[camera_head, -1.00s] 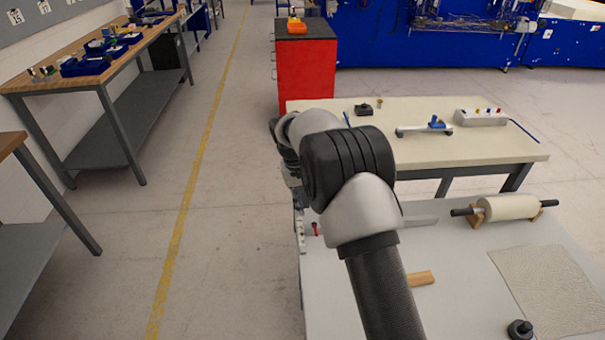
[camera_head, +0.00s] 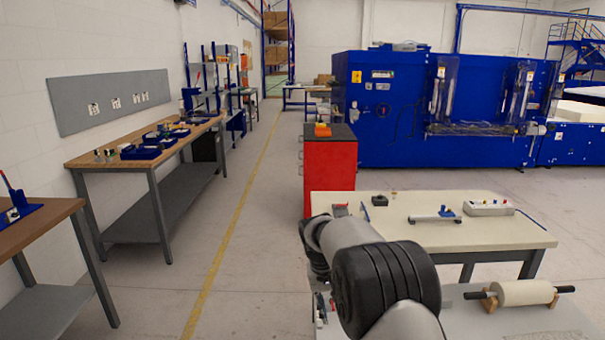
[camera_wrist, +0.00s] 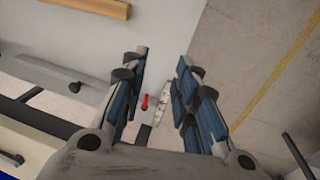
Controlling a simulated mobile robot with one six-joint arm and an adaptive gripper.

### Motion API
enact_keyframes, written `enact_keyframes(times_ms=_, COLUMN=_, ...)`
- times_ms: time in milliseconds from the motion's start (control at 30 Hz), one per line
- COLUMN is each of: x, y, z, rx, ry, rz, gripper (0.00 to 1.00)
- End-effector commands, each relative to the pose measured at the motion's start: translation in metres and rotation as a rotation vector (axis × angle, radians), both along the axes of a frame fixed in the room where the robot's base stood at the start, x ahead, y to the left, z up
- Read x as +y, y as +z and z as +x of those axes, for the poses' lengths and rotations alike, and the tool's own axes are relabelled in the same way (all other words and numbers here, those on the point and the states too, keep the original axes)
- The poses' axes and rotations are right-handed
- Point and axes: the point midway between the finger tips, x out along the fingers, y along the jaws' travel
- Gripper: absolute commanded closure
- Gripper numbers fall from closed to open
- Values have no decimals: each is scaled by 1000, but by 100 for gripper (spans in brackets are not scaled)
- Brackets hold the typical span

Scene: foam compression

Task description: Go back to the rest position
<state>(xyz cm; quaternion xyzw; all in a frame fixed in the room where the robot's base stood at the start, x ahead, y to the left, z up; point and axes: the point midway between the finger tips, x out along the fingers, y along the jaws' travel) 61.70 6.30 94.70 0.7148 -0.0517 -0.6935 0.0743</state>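My gripper (camera_wrist: 162,60) shows in the wrist view with its two blue-padded fingers apart and nothing between them. A small red-handled item (camera_wrist: 145,102) on a pale plate shows beyond and below the fingers. In the head view my arm reaches up from the bottom edge and bends at a black joint. The fingers cannot be made out there. The arm hangs over the left end of the near white table (camera_head: 460,318) and hides part of it.
A roller on wooden stands (camera_head: 523,293) lies on the near table. Behind it, a cream table (camera_head: 500,236) holds a control box (camera_head: 489,208) and small tools. A red cabinet (camera_head: 330,175) stands behind. Open floor (camera_head: 260,250) lies left, then a wooden workbench (camera_head: 100,156).

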Motion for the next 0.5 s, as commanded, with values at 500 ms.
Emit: enact_keyframes(times_ms=500, x=-31, y=137, z=-89, rx=-108, ry=-5, rz=70, gripper=72)
